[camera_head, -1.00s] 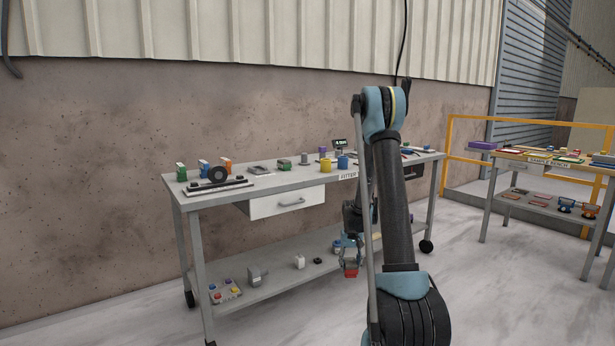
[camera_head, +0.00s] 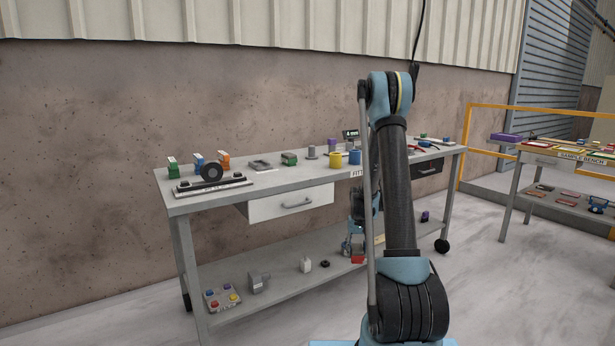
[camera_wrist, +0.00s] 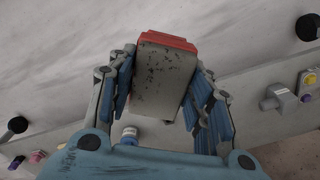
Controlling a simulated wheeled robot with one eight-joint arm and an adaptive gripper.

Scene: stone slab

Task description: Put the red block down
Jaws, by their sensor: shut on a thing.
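The red block (camera_wrist: 168,40) is between the fingers of my gripper (camera_wrist: 160,85) in the wrist view. Its top edge is red and the face toward the camera is grey and speckled. My gripper is shut on it, with a blue-padded finger on each side. In the head view, my gripper (camera_head: 353,247) and a bit of the red block (camera_head: 357,259) show beside my arm, near the lower shelf (camera_head: 285,280) of the workbench. My arm hides part of them. I cannot tell whether the block touches anything below.
The bench top (camera_head: 290,180) carries yellow and blue cups, a black roll and several small blocks. The lower shelf holds a button box (camera_head: 222,298), a grey fitting (camera_head: 258,283) and a white bottle (camera_head: 306,265). A second bench (camera_head: 560,165) stands right. Floor is clear in front.

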